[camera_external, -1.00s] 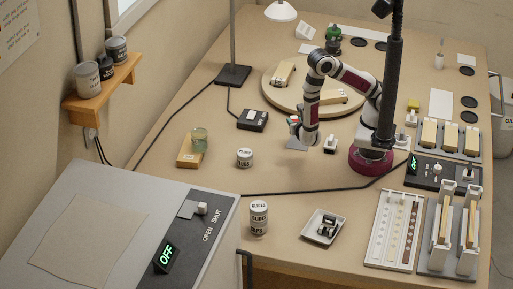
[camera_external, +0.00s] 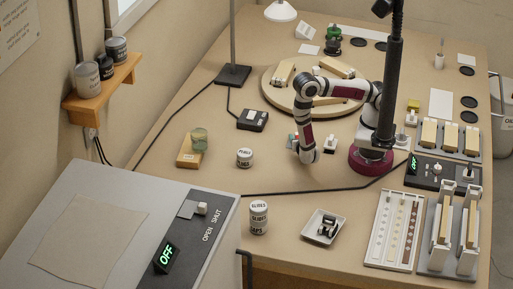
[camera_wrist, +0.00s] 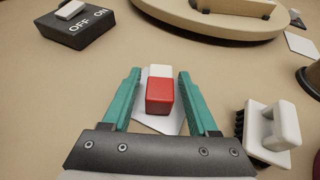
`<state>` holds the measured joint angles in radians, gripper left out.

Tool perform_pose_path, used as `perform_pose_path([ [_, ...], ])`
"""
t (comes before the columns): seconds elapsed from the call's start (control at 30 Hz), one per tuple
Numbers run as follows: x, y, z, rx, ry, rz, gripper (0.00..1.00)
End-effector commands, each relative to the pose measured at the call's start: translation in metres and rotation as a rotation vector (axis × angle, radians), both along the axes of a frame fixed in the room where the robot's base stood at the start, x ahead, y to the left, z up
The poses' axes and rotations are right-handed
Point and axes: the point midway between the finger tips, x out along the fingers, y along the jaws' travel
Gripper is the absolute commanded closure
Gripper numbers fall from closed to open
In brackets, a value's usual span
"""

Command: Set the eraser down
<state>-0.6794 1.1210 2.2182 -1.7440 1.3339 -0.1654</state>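The eraser (camera_wrist: 160,95), a small block with a red end and a white end, shows in the wrist view between the two teal fingers of my gripper (camera_wrist: 159,80). Clear gaps show between the block and both fingers, so my gripper is open around it. The eraser appears to rest on a pale card (camera_wrist: 171,127) on the bench. In the external view my gripper (camera_external: 293,140) is low over the bench, left of the arm's base; the eraser is too small and covered there to make out clearly.
A white-handled brush (camera_wrist: 270,133) stands close to the right of my gripper. A black OFF/ON switch box (camera_wrist: 75,22) lies to the far left. A round turntable (camera_external: 272,98) with blocks is behind.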

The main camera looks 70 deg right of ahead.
Motion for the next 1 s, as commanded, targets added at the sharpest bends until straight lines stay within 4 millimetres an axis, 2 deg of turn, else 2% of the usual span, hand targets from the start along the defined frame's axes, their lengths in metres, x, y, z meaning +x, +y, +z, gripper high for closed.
perform_pose_path([
  [0.37,-0.001,0.004,0.004,0.001,-0.002,0.002,0.36],
  [0.8,-0.036,0.089,0.042,0.003,-0.003,0.005,0.36],
  [0.9,-0.040,0.099,0.047,0.002,-0.002,0.002,0.36],
  [1.0,-0.044,0.097,0.059,0.042,-0.030,-0.075,0.36],
])
